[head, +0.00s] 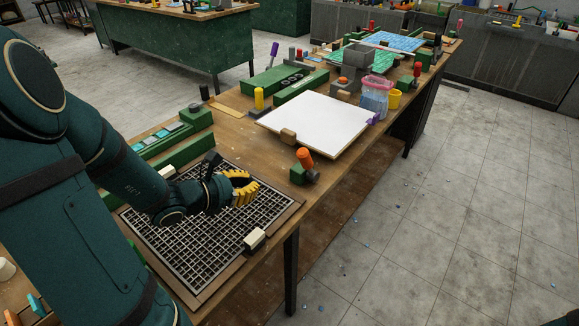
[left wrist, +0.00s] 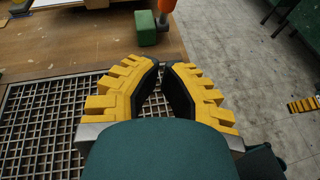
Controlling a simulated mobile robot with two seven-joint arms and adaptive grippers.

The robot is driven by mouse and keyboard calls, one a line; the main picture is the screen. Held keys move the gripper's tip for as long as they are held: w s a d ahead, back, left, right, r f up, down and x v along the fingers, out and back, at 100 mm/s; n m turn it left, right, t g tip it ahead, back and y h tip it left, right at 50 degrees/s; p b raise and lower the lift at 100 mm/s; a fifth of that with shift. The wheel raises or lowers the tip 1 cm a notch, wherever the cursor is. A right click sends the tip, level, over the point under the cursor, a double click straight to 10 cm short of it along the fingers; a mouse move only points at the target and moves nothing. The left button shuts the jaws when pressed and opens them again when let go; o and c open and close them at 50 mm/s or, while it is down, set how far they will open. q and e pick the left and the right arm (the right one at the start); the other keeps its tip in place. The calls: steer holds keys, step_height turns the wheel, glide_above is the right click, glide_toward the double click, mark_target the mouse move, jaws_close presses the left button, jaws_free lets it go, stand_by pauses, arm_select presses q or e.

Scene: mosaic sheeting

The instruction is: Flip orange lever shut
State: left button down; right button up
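The orange lever (head: 305,157) stands up, tilted, from a dark mount beside a green block (head: 298,174) near the table's front edge, just past the grid. Part of the lever (left wrist: 166,6) shows at the top of the left wrist view, next to the green block (left wrist: 146,28). My left gripper (head: 243,188) is over the metal grid, short of the lever and apart from it. Its yellow fingers (left wrist: 162,64) come together at the tips with nothing between them. A ridged yellow piece (left wrist: 303,104), apparently my right gripper, shows at the right edge of the left wrist view.
A white board (head: 316,124) lies beyond the lever, with a tan block at its near corner. The metal grid (head: 190,255) has a white-topped block (head: 255,239) on its front rim. A yellow-topped post (head: 259,98) and green fixtures stand behind. Open floor lies to the right.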

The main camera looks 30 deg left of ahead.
arm_select(q)
steer(key=b, duration=0.2)
glide_toward(308, 166)
steer(key=f, duration=0.1)
steer(key=w+a+f, duration=0.1)
steer(key=f, duration=0.1)
steer(key=w+f, duration=0.1)
steer(key=f, duration=0.1)
steer(key=shift+w+a, duration=0.25)
steer(key=shift+a, duration=0.1)
steer(key=shift+w+d+r, duration=0.2)
steer(key=shift+w+r, duration=0.1)
steer(key=shift+w, duration=0.25)
steer(key=shift+w+d+r, duration=0.2)
steer(key=shift+w+r, duration=0.15)
steer(key=shift+w, duration=0.25)
steer(key=shift+w+d+r, duration=0.2)
steer(key=shift+w+r, duration=0.1)
steer(key=shift+w, duration=0.25)
arm_select(e)
steer(key=shift+w+f, duration=0.15)
steer(key=shift+f, duration=0.5)
steer(key=shift+w+f, duration=0.15)
steer(key=shift+f, duration=0.45)
steer(key=shift+r, duration=0.1)
